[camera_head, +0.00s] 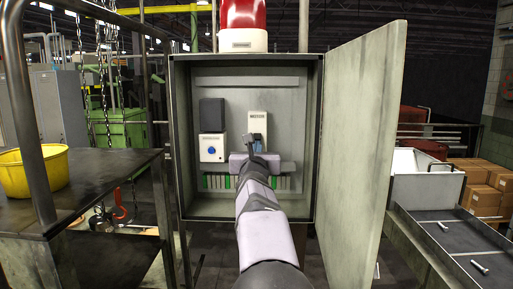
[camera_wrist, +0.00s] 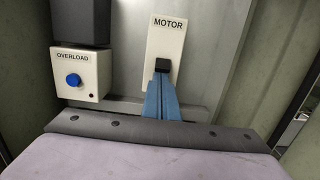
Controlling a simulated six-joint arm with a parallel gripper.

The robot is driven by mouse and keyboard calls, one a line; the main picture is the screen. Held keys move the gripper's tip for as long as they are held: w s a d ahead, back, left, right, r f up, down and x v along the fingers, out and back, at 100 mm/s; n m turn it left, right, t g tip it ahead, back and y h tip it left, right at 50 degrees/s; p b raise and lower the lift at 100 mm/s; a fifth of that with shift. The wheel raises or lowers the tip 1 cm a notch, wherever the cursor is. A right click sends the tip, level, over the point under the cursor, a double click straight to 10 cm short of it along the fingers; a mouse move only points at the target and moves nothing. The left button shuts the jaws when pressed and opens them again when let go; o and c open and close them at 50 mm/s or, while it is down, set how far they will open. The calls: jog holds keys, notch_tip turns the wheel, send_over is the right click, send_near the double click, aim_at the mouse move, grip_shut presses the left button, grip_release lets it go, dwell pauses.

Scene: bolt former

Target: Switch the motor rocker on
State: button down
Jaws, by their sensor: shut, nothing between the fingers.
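The motor switch is a pale upright plate (camera_wrist: 165,38) labelled MOTOR, inside the open cabinet. Its small black rocker (camera_wrist: 162,66) sits low on the plate. In the head view the plate (camera_head: 257,121) stands right of centre on the cabinet's back panel. My gripper (camera_wrist: 162,76) is shut and empty, its blue fingers pointing up at the rocker. The fingertips overlap the rocker's lower edge in the wrist view; I cannot tell whether they touch it. In the head view my gripper (camera_head: 257,142) partly hides the rocker, so its position is unclear.
Left of the plate is the OVERLOAD box (camera_wrist: 78,73) with a blue button, below a dark grey box (camera_head: 212,114). A terminal row (camera_head: 222,182) runs below. The cabinet door (camera_head: 360,150) stands open on the right. A red lamp (camera_head: 243,18) tops the cabinet.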

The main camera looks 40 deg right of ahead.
jog(key=shift+s+r+g+y+p, duration=0.1)
jog(key=shift+r+g+y+p, duration=0.2)
jog(key=shift+p, duration=0.2)
dwell(0.4)
jog(key=shift+s+a+r+p, duration=0.1)
jog(key=shift+a+r+p, duration=0.15)
jog(key=shift+p, duration=0.35)
jog(key=shift+r, duration=0.15)
jog(key=shift+s+r, duration=0.1)
jog(key=shift+r, duration=0.3)
jog(key=shift+a, duration=0.1)
jog(key=s+a+r+p, duration=0.4)
jog(key=s+r+p, duration=0.1)
jog(key=r, duration=0.2)
jog(key=shift+a+r, duration=0.15)
jog(key=shift+a, duration=0.25)
